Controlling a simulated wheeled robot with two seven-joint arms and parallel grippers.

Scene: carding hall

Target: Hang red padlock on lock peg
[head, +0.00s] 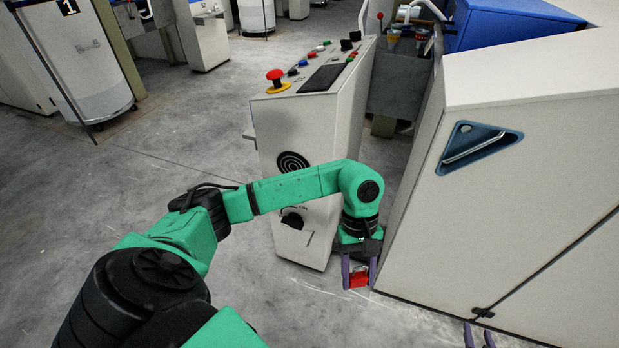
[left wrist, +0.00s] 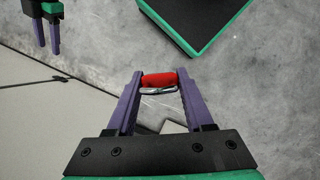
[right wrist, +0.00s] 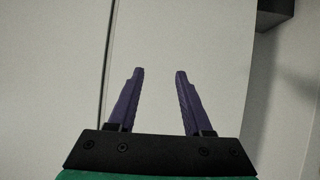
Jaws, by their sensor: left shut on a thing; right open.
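The red padlock (head: 358,279) is between the purple fingers of my left gripper (head: 359,286), low between the control console and the large pale machine. In the left wrist view the red padlock body (left wrist: 158,79) is pinched near the fingertips, its silver shackle (left wrist: 158,91) on the side toward the wrist. My right gripper (head: 478,337) shows at the bottom edge of the head view. In the right wrist view it (right wrist: 158,72) is open and empty before a pale panel. I cannot make out a lock peg for certain.
The control console (head: 305,130) has a red mushroom button (head: 277,79) and a dark rotary switch (head: 293,218). The large pale machine (head: 530,190) fills the right side, with a small black latch (head: 483,312) low on it. Concrete floor (head: 180,110) is open at left.

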